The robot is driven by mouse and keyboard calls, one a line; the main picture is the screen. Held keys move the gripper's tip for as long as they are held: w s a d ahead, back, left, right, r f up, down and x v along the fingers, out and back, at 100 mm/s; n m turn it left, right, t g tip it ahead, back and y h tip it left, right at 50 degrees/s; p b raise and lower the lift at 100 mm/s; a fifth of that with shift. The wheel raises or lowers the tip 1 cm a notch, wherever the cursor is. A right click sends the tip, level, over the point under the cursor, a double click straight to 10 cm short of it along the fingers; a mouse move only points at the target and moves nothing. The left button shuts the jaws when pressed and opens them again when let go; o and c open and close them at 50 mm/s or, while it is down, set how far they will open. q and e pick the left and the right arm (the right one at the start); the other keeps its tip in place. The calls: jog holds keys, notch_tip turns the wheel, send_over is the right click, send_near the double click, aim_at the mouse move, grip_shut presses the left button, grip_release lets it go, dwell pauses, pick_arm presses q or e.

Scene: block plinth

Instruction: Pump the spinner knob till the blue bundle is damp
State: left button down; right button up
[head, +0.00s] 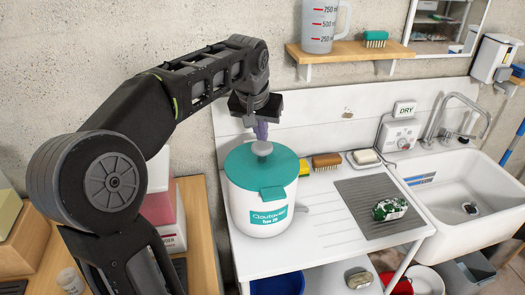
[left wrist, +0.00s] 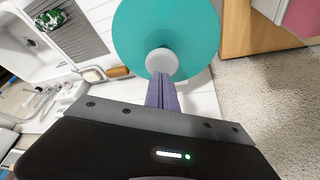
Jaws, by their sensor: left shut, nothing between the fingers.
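The spinner (head: 244,207) is a white drum with a teal lid (head: 240,167) and a teal label, standing upright at the left of the white drainboard. Its pale grey knob (head: 262,148) sits in the middle of the lid. My left gripper (head: 261,132) points down with its purple fingers closed and empty, right over the knob. In the left wrist view, the fingertips (left wrist: 161,80) meet the edge of the knob (left wrist: 161,61); I cannot tell whether they touch. I see no blue bundle; the lid hides the drum's inside. My right gripper is out of view.
A small grey-white box with a DRY sign (head: 405,107) stands behind the drainboard, left of the sink (head: 470,180). A green-and-white item (head: 390,208) lies on the grey ribbed mat (head: 365,222). Brushes and soap line the back. A shelf (head: 350,51) hangs above.

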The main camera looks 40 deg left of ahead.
aim_at(261, 147)
pick_arm(q)
jog(key=shift+f+b, duration=1.85)
jog(key=shift+f, duration=0.5)
notch_tip(261, 147, up, 8)
jog(key=p, duration=0.6)
jog(key=shift+f, duration=0.1)
